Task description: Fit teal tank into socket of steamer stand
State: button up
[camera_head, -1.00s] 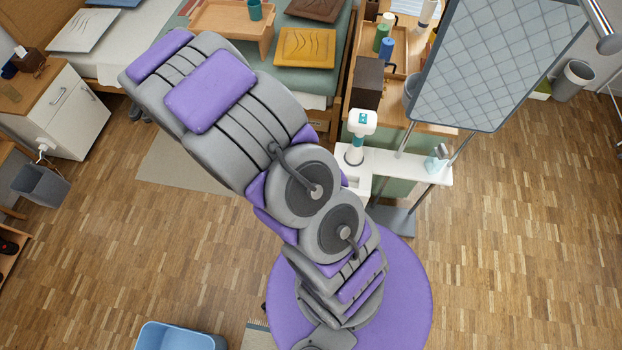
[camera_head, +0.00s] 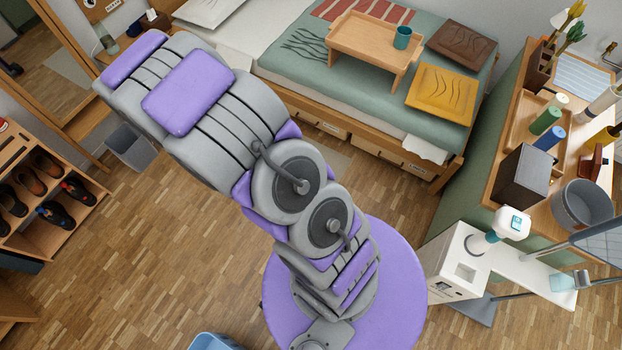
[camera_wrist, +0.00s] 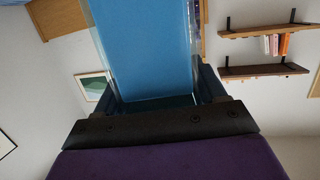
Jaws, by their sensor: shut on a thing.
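In the wrist view my gripper (camera_wrist: 157,98) is shut on the teal tank (camera_wrist: 148,45). The tank looks blue with clear side walls and runs out of the top of the picture. In the head view my arm hides the gripper and tank. The steamer stand (camera_head: 447,262) is at the right, a white body with a square recess, apparently the socket (camera_head: 466,272), in its top. A white upright with a teal band and small screen (camera_head: 511,224) rises behind the recess. The tank's position relative to the stand does not show.
A bed (camera_head: 350,105) with a wooden tray (camera_head: 365,47) and teal cup (camera_head: 402,38) is at the back. A crowded counter (camera_head: 500,185) stands behind the stand. A shoe rack (camera_head: 45,200) is left. The floor between is mostly clear.

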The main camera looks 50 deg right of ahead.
aim_at(446, 259)
jog(key=i+j+z, duration=0.1)
jog(key=i, duration=0.35)
jog(key=z, duration=0.55)
jog(key=i+j+z, duration=0.1)
jog(key=z, duration=1)
jog(key=j+z, duration=0.15)
jog(key=z, duration=0.9)
jog(key=j+z, duration=0.15)
jog(key=z, duration=0.95)
jog(key=k+z, duration=0.1)
jog(key=z, duration=0.45)
jog(key=i+l, duration=0.35)
